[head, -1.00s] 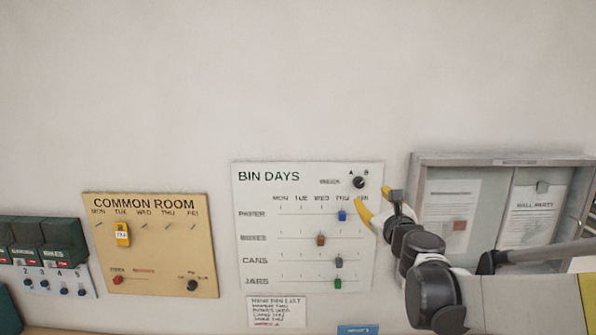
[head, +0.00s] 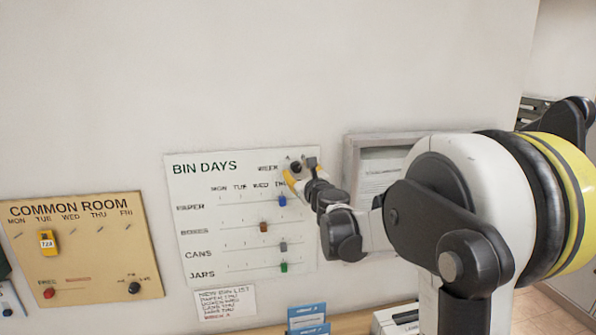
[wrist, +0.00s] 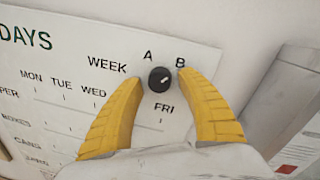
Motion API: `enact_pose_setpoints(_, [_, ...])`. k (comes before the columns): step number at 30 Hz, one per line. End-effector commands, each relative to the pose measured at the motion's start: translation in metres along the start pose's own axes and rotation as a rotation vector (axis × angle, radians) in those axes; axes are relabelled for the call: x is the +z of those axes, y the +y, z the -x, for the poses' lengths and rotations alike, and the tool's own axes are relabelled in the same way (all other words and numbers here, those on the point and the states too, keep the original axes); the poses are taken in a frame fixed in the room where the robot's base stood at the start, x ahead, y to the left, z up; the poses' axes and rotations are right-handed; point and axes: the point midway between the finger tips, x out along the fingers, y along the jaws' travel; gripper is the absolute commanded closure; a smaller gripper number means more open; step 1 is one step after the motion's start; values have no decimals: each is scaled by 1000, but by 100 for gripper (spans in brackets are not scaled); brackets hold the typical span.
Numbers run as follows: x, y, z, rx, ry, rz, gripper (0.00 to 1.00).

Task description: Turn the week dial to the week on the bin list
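The week dial is a small black round knob (wrist: 159,79) on the white BIN DAYS board (head: 190,222). It sits below the letters A and B, and its white mark points up and right, toward B. My gripper (wrist: 162,75) is open, with its yellow fingers on either side of the dial; I cannot tell whether they touch it. In the head view my gripper (head: 300,170) partly hides the dial and the letters. The bin list (head: 226,303) is a white paper below the board; its red bottom line seems to read WEEK A, but is small.
Coloured sliders, such as the blue one (head: 282,201), sit on the board just below my gripper. A grey-framed notice case (head: 350,160) is close on the right. The tan COMMON ROOM board (head: 90,280) is left. Blue-and-white cards (head: 307,317) stand below.

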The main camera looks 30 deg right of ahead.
Motion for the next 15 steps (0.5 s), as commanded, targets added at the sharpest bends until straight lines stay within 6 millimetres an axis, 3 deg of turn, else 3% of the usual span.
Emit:
enact_pose_setpoints(1, [0, 0, 0, 0, 0, 0, 73])
enact_pose_setpoints(3, [0, 0, 0, 0, 0, 0, 94])
enact_pose_setpoints(4, [0, 0, 0, 0, 0, 0, 100])
enact_pose_setpoints(15, [0, 0, 0, 1, 3, 39, 100])
